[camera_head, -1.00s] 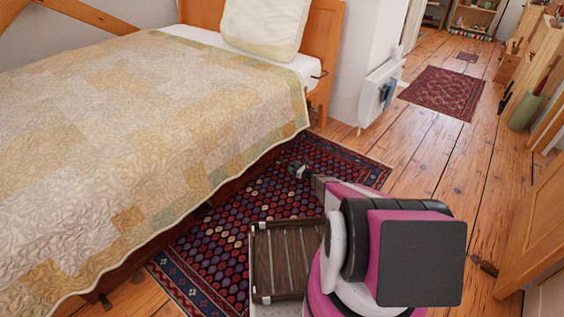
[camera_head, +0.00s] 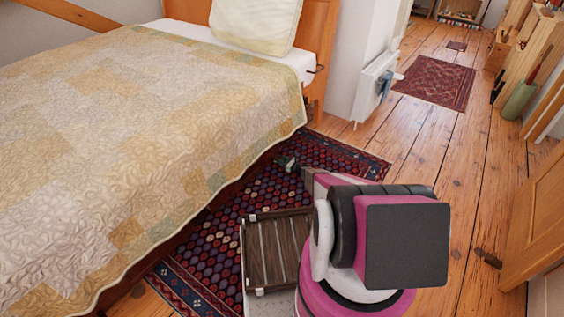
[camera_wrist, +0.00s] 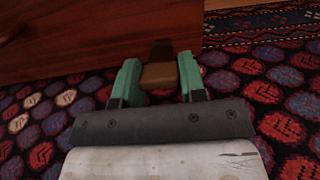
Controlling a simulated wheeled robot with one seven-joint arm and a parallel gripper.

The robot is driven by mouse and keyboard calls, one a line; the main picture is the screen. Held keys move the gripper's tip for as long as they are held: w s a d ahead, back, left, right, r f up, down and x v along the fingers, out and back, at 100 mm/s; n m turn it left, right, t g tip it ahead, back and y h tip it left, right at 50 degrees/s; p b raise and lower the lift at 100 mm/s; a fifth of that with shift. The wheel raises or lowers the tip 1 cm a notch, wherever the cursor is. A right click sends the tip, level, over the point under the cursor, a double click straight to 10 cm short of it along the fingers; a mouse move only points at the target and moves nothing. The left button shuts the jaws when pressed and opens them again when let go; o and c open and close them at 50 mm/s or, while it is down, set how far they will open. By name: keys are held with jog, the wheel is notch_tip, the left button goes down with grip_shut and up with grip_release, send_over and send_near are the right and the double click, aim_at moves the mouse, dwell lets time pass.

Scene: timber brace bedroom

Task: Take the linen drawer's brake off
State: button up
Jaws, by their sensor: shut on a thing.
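The linen drawer's dark reddish-brown wooden front (camera_wrist: 80,38) fills the upper left of the wrist view, low above the rug. A small tan-brown block (camera_wrist: 160,77), which looks like the brake, stands at the foot of the drawer front, with a darker piece behind it. My gripper (camera_wrist: 158,72) has its green fingers on either side of the block and is shut on it. In the head view my gripper (camera_head: 287,163) is small and low beside the bed's edge. The block cannot be made out there.
The bed (camera_head: 150,120) with its patchwork quilt overhangs the drawer side. A patterned rug (camera_head: 215,245) lies along the bed. A white radiator (camera_head: 376,85) stands on the wall beyond. Plank floor (camera_head: 470,190) is open to the right, up to a wooden door (camera_head: 540,220).

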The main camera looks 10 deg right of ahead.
grip_shut()
jog(key=shift+r, duration=0.15)
jog(key=shift+w+a+r+g+h, duration=0.1)
jog(key=shift+a+r+g+h, duration=0.15)
jog(key=shift+r+g+h, duration=0.6)
jog(key=shift+w+a+r+g+h, duration=0.25)
jog(key=shift+r+g+h, duration=0.1)
jog(key=shift+g+h, duration=0.25)
jog(key=shift+w+a+r+g+h, duration=0.15)
jog(key=shift+w+r+g+h, duration=0.15)
jog(key=shift+g+h, duration=0.25)
jog(key=o, duration=0.8)
grip_release()
